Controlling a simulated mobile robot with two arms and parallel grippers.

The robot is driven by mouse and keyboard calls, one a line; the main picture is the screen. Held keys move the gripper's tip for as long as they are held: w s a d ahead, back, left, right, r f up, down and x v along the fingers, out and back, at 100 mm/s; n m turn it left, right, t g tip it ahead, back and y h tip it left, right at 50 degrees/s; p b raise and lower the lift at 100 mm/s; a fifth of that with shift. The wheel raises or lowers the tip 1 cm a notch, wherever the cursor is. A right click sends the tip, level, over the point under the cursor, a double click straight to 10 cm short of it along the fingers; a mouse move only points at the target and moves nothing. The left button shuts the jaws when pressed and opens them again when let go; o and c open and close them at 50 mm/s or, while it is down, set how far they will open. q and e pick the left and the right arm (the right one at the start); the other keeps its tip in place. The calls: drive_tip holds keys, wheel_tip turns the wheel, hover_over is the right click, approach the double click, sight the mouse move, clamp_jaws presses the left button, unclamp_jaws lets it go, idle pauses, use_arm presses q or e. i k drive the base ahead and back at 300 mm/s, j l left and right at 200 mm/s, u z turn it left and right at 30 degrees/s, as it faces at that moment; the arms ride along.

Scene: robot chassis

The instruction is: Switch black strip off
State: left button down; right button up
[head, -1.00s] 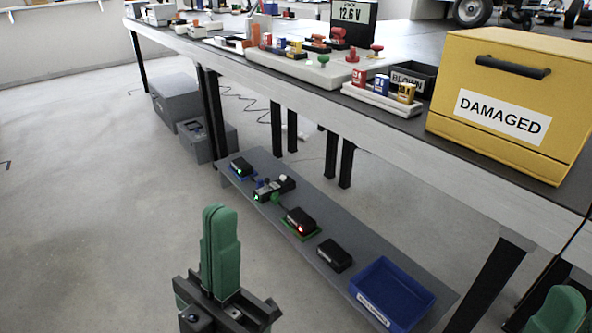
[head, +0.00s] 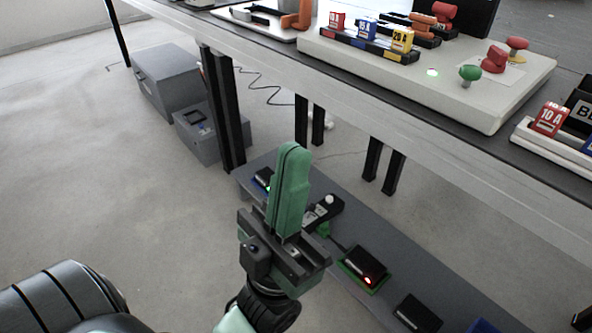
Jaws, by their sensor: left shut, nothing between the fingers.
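The black strip (head: 327,210) lies on the grey low shelf under the workbench. A round white knob (head: 329,199) shows at its far right end, and pale sockets show along it. My left gripper (head: 292,150) has its two green fingers pressed together, pointing up in the picture, with nothing between them. It appears in front of the strip and hides the strip's left part. I cannot tell the distance between them or whether the strip is lit. My right gripper is not in view.
On the low shelf (head: 450,285) are a black box with a red light (head: 364,265), another black box (head: 418,313) and a partly hidden green-lit box (head: 264,178). The workbench edge (head: 420,130) overhangs the shelf. Grey cases (head: 168,78) stand on the floor behind.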

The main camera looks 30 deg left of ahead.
sight(312, 207)
drive_tip(key=i+j, duration=0.1)
drive_tip(key=j, duration=0.25)
drive_tip(key=i+j, duration=0.1)
drive_tip(key=j, duration=0.25)
drive_tip(key=i+j, duration=0.15)
drive_tip(key=j, duration=0.15)
drive_tip(key=i+j, duration=0.1)
drive_tip(key=j, duration=0.25)
drive_tip(key=i+j, duration=0.1)
drive_tip(key=j, duration=0.25)
